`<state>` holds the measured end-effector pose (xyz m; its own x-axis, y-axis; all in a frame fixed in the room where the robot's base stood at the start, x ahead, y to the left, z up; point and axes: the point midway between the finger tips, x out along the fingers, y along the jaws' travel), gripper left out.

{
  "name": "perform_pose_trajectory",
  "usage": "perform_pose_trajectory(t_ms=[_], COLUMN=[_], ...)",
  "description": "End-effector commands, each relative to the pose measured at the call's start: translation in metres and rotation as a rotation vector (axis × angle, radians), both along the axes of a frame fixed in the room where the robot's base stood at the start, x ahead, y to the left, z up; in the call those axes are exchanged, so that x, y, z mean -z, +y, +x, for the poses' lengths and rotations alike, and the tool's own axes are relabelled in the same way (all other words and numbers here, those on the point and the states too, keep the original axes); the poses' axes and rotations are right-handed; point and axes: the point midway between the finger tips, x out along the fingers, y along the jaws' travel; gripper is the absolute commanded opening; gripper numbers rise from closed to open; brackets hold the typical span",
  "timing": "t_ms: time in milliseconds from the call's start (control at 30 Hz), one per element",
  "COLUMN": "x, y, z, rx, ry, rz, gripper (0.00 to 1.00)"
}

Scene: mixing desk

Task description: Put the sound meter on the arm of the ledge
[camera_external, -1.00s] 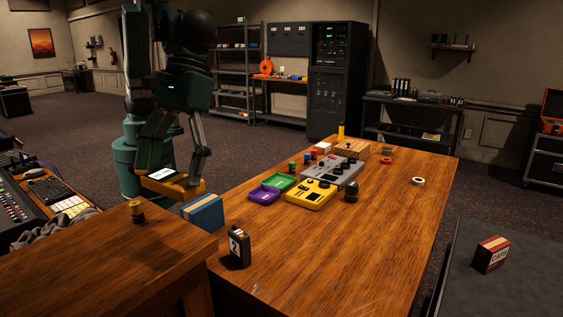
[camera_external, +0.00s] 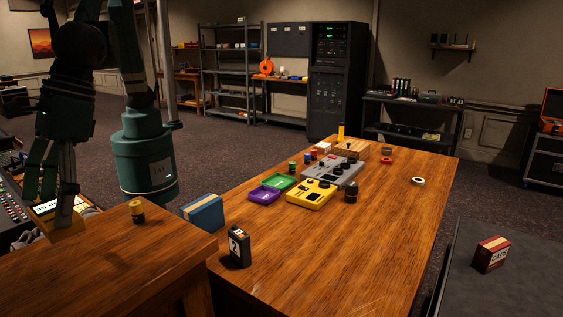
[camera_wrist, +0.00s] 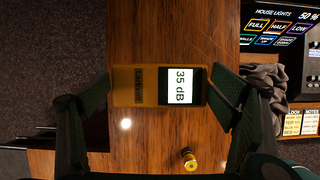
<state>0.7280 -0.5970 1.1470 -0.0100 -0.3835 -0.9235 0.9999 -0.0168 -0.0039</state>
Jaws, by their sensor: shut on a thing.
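The sound meter is a flat yellow-orange block with a white display reading 35 dB. It shows in the wrist view (camera_wrist: 140,86) and at the far left of the external view (camera_external: 66,228). My gripper (camera_wrist: 150,98) is shut on it, one finger at each end; it also shows in the external view (camera_external: 56,212). The raised wooden ledge (camera_external: 130,265) fills the lower left of the external view. In the wrist view, its wood (camera_wrist: 165,35) lies beneath the meter. I cannot tell whether the meter touches it.
A small yellow-and-dark knob-like piece (camera_external: 138,212) stands on the ledge near the meter. A blue box (camera_external: 203,213) and black device marked 2 (camera_external: 239,246) stand beside the ledge. A control panel (camera_wrist: 280,40) and grey cloth (camera_wrist: 262,80) lie beyond its right edge in the wrist view.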

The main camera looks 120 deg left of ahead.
Motion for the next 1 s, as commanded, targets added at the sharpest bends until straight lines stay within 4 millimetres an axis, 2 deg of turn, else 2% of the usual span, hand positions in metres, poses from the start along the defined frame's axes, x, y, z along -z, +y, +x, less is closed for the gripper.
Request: perform_pose_trajectory(t_ms=[200,767,1000], x=[0.025,0.034,0.063], y=[0.000,0.000,0.001], z=[0.000,0.001,0.001], rx=[0.000,0.000,0.000], ry=[0.000,0.000,0.000], rz=[0.000,-0.001,-0.001], gripper=[0.67,0.67,0.67])
